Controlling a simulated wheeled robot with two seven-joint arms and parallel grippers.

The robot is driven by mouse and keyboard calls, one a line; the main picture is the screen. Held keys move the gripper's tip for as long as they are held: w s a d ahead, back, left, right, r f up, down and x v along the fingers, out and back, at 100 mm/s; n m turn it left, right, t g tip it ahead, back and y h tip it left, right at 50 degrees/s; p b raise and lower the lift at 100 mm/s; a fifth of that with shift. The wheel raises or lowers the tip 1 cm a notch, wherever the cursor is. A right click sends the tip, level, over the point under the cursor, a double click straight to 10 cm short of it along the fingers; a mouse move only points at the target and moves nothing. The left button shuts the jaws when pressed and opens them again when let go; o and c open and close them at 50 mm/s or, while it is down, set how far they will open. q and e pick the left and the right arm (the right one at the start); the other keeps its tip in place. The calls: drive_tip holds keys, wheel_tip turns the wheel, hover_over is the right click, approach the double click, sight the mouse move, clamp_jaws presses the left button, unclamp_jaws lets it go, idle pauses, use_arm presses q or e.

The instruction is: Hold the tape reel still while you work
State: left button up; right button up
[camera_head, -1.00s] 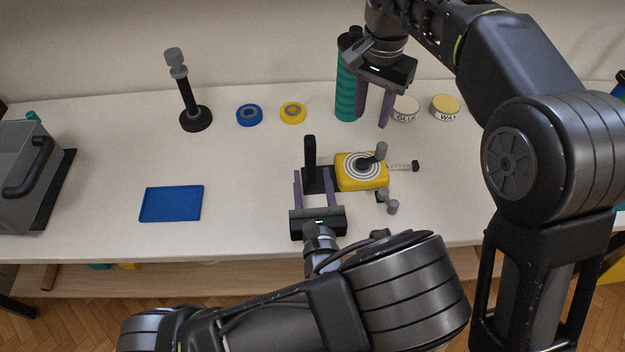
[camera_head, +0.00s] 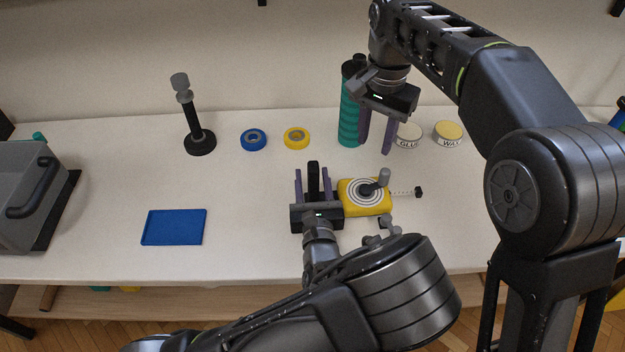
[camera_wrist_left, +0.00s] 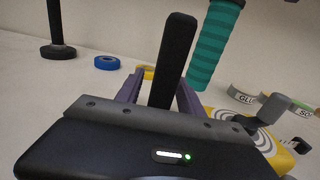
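The tape reel (camera_head: 352,204) is a yellow case with a ringed disc and a grey-knobbed crank on top. A short strip of tape sticks out on its right, ending in a black tip (camera_head: 418,192). A black upright handle (camera_head: 313,178) stands at its left side; it also shows in the left wrist view (camera_wrist_left: 174,60). My left gripper (camera_head: 312,186) is open, its purple fingers on either side of the handle with a gap visible. My right gripper (camera_head: 376,134) is open and empty, behind the reel and in front of the teal ribbed bottle (camera_head: 348,120).
Blue (camera_head: 253,140) and yellow (camera_head: 296,138) tape rolls and a black stand (camera_head: 200,142) are at the back left. A blue tray (camera_head: 174,228) lies front left, near a grey bin (camera_head: 28,200). The middle left is clear.

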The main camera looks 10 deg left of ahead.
use_arm(q)
clamp_jaws()
idle(1.0)
drive_tip(key=c, duration=0.5)
unclamp_jaws()
clamp_jaws()
drive_tip(key=shift+s+f, duration=0.1)
drive_tip(key=shift+f, duration=0.05)
idle(0.5)
use_arm(e)
drive_tip(key=shift+o, duration=0.4)
